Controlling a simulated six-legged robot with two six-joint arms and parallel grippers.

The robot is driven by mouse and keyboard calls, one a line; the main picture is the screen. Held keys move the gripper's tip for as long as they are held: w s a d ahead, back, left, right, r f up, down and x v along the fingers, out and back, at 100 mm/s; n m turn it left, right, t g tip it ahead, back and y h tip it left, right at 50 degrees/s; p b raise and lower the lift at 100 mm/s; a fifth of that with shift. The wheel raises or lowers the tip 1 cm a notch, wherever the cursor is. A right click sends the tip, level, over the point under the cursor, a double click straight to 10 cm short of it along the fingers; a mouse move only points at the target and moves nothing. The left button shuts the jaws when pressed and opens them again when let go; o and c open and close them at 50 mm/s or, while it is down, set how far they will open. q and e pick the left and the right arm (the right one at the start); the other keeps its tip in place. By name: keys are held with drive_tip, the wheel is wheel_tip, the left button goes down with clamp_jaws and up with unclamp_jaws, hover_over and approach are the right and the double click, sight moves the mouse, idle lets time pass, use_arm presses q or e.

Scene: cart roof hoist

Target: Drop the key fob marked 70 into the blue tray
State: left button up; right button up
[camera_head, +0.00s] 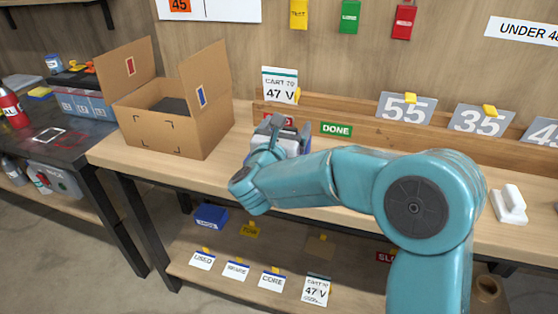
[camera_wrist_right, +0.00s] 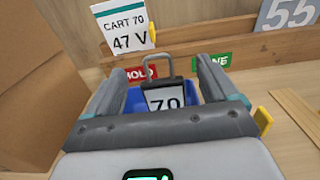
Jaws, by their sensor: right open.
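The key fob marked 70 (camera_wrist_right: 164,101) is a dark-framed white tag with a grey loop on top. In the right wrist view it stands upright between the fingers of my right gripper (camera_wrist_right: 166,68). The fingers are spread, with a gap on each side of the fob. The blue tray (camera_wrist_right: 136,99) shows behind and beside the fob, partly hidden by the fingers. I cannot tell whether the fob rests on its floor. In the head view my right gripper (camera_head: 284,128) is over the bench near the back ledge and hides most of the tray. My left gripper is out of view.
An open cardboard box (camera_head: 165,130) stands left of the gripper. A CART 70 47 V card (camera_wrist_right: 124,28) stands behind the tray, with a red HOLD label (camera_wrist_right: 140,73) and green DONE label (camera_head: 336,129) on the ledge. A white handled block (camera_head: 509,205) sits at right.

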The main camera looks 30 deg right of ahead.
drive_tip(key=b+v, duration=0.1)
drive_tip(key=v, duration=1.4)
drive_tip(key=shift+s+a+b, duration=0.25)
drive_tip(key=shift+s+b, duration=0.05)
drive_tip(key=shift+b, duration=0.05)
